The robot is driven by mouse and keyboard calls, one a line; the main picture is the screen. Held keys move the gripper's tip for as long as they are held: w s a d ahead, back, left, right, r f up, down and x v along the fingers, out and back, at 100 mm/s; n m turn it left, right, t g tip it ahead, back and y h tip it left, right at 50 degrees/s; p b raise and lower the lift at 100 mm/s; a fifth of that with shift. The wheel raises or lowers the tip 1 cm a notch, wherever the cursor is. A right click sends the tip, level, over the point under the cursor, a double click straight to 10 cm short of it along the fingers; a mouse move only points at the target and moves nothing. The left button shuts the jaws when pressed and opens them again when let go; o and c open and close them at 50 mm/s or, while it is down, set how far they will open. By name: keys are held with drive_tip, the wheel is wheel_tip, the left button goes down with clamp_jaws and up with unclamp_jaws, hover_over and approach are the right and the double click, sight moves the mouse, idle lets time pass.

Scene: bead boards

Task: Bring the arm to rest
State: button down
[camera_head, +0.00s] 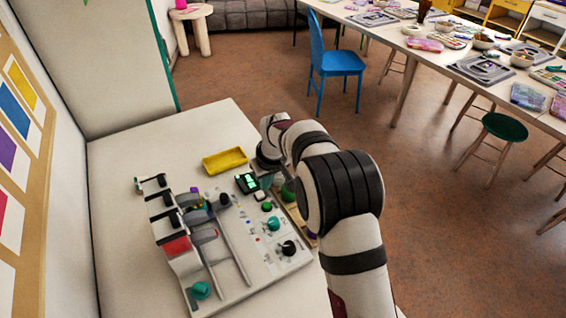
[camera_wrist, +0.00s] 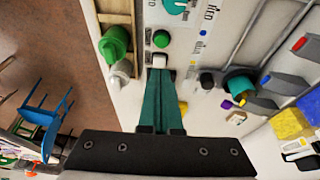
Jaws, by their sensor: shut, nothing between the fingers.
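My arm comes in from the bottom right of the head view and bends over the right edge of the white table (camera_head: 130,190). My gripper (camera_wrist: 161,72) shows in the wrist view with its two teal fingers together and nothing between them. Its tips appear over or close to a small white square button (camera_wrist: 160,60) on the panel; I cannot tell whether they touch it. In the head view the gripper is mostly hidden near the board's far right corner. The white machine board (camera_head: 225,245) lies on the table with knobs, sliders and a small green-lit display (camera_head: 247,183).
A yellow tray (camera_head: 224,161) lies behind the board. A wall with a coloured chart (camera_head: 20,110) is at the left. A blue chair (camera_head: 335,62) and a long cluttered table (camera_head: 420,55) stand beyond open floor.

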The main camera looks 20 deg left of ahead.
drive_tip(key=s+d+r+m+g, duration=0.1)
drive_tip(key=s+d+r+m, duration=0.3)
drive_tip(key=s+d+r, duration=0.5)
drive_tip(key=s+d+r+m, duration=0.4)
drive_tip(key=s+d, duration=0.4)
drive_tip(key=d, duration=0.3)
drive_tip(key=s+d+m, duration=0.2)
drive_tip(key=s+m, duration=0.1)
drive_tip(key=s, duration=0.5)
drive_tip(key=s+d+f+m+g, duration=0.1)
drive_tip(key=s+d+m, duration=0.2)
drive_tip(key=s, duration=0.6)
drive_tip(key=shift+s+d+f+m+g+h, duration=0.15)
drive_tip(key=shift+s+f+m+g+h, duration=0.15)
